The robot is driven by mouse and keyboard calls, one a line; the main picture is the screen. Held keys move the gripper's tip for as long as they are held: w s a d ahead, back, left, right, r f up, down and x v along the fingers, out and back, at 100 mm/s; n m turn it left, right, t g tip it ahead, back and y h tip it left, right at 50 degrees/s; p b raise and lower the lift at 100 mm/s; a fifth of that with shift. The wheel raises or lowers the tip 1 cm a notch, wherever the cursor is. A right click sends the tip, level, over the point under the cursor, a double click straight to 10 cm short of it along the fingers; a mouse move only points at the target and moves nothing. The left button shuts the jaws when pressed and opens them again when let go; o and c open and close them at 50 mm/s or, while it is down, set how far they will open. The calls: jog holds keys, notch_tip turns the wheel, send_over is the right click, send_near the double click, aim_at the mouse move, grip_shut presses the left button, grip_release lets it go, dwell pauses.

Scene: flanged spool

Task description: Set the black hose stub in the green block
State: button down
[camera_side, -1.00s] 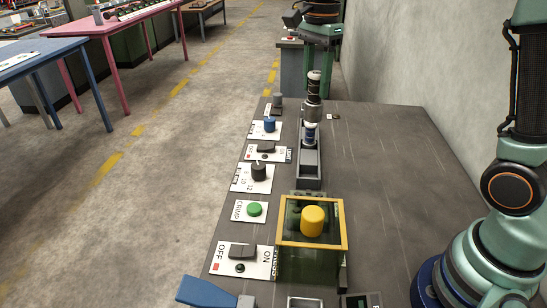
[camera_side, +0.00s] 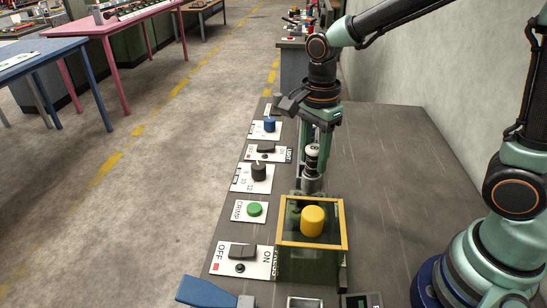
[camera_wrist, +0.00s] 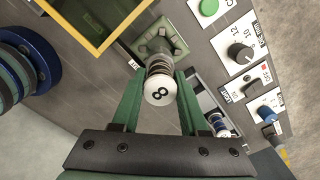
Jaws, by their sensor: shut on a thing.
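My gripper (camera_side: 313,150) is shut on the black hose stub (camera_side: 312,157), a dark ringed piece with metal bands and a white end marked 8. The stub also shows between the green fingers (camera_wrist: 158,80) in the wrist view, with its white end (camera_wrist: 159,93) toward the camera. It stands about upright. Its far end is over the green block (camera_wrist: 174,38), a squat olive-green piece with a stepped top. I cannot tell whether the stub touches the block or sits in it. In the side view the block is mostly hidden behind the yellow-framed box.
The yellow-framed clear box (camera_side: 282,241) with a yellow button (camera_side: 312,221) stands right in front of the block. Switch panels, with a green button (camera_side: 254,209) and a black knob (camera_side: 259,172), line the left edge. A blue-ringed piece (camera_wrist: 217,121) sits in a rack. The table's right side is clear.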

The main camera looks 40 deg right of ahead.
aim_at(310, 188)
notch_tip(310, 188, down, 8)
jog(key=shift+f, duration=0.1)
dwell(0.4)
jog(key=shift+f, duration=0.35)
jog(key=shift+c, duration=2.2)
grip_release()
jog(key=shift+r, duration=0.1)
